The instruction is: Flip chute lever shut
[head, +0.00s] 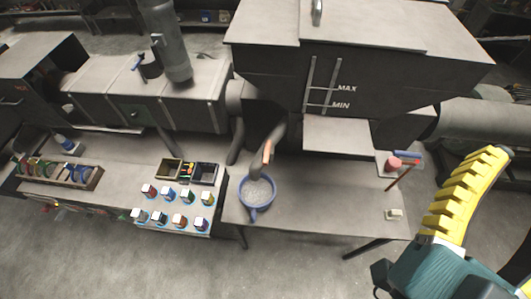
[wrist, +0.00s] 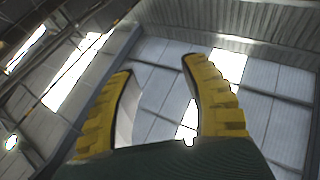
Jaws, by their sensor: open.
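The chute (head: 276,137) is a grey pipe running down from the big hopper in the middle of the head view. A lever with an orange handle (head: 267,151) stands upright at its lower end. I cannot tell whether the lever is open or shut. A blue mug (head: 254,197) filled with pale grains sits on the table under the spout. My gripper (head: 495,155) has yellow ribbed fingers and is far to the right of the lever, pointing upward. In the wrist view my gripper (wrist: 155,67) is open and empty, facing the ceiling; no lever shows there.
The hopper (head: 365,75) with MAX and MIN marks overhangs the table (head: 320,200). A red object (head: 393,163) and a thin red stick (head: 401,177) are at its right end, with a small pale block (head: 394,214). The table's front middle is clear.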

